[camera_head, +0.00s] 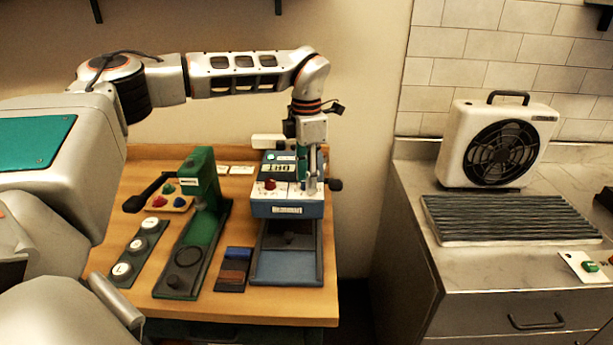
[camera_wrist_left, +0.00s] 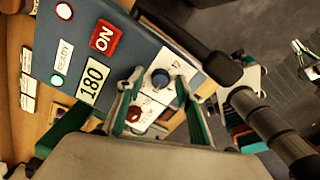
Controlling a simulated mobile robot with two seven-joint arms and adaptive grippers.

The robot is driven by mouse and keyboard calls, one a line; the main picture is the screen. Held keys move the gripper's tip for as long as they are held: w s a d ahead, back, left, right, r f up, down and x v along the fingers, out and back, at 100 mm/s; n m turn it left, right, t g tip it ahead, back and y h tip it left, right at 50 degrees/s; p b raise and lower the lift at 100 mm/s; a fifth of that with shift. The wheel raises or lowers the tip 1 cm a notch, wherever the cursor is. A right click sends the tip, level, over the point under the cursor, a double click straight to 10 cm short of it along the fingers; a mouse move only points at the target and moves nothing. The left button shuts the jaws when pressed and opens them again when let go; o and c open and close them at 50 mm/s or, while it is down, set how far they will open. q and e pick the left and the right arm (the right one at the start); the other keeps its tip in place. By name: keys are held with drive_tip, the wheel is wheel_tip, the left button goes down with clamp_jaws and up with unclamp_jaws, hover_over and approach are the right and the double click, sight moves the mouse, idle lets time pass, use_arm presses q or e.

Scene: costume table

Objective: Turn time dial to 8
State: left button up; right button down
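The blue and white press (camera_head: 287,208) stands at the back right of the wooden table. In the left wrist view its sloped panel shows a blue dial (camera_wrist_left: 160,77) on a white scale with a "12" mark, and a red dial (camera_wrist_left: 134,114) beside it. The red dial also shows in the head view (camera_head: 270,185). My left gripper (camera_head: 313,186) points down at the panel's right side. In the left wrist view its fingers (camera_wrist_left: 158,85) are apart, one on each side of the blue dial; contact cannot be told. The blue dial's pointer is too small to read.
The panel has a "180" display (camera_wrist_left: 93,80), a red ON button (camera_wrist_left: 105,38) and a dark lever (camera_wrist_left: 190,38) close to my fingers. A green press (camera_head: 205,225) and round badges (camera_head: 136,244) stand left. A fan (camera_head: 498,142) is on the right counter.

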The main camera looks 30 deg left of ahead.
use_arm(q)
clamp_jaws()
